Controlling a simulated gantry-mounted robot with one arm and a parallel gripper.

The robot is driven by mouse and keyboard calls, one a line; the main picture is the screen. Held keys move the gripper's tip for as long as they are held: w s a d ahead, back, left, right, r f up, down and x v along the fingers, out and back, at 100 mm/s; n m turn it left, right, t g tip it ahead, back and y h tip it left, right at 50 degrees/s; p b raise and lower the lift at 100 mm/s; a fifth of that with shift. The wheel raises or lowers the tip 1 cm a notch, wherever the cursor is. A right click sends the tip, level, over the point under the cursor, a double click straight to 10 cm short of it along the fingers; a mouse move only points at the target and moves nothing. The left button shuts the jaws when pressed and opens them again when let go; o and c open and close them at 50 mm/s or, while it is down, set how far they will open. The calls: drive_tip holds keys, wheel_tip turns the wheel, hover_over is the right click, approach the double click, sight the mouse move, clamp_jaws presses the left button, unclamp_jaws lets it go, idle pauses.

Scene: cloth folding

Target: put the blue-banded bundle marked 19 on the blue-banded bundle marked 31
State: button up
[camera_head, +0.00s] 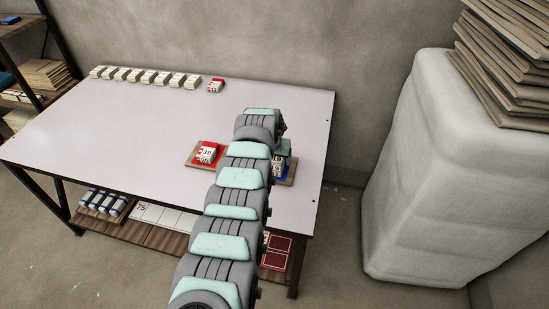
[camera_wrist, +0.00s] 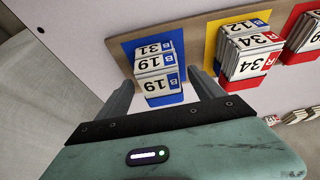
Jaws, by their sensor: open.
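In the wrist view, the blue-banded bundle marked 19 (camera_wrist: 158,86) appears stacked on the blue-banded bundle marked 31 (camera_wrist: 154,49). The 31 label shows just beyond it, and both are over a blue square (camera_wrist: 131,50). My gripper (camera_wrist: 162,92) is open, with one finger on each side of the 19 bundle. Whether the fingers touch it cannot be told. In the head view, my arm hides most of this stack, and only part of its labels (camera_head: 278,167) shows beside my gripper.
A board (camera_head: 192,164) on the table (camera_head: 130,118) carries the stack. A row of white bundles (camera_head: 145,77) lines the back edge.

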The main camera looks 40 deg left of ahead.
drive_tip(key=p+v, duration=0.2)
drive_tip(key=v, duration=0.1)
drive_tip(key=shift+r+p, duration=0.2)
drive_tip(key=shift+p, duration=0.15)
drive_tip(key=p+v, duration=0.1)
drive_tip(key=v, duration=0.8)
drive_tip(key=shift+p, duration=0.35)
drive_tip(key=shift+d, duration=0.1)
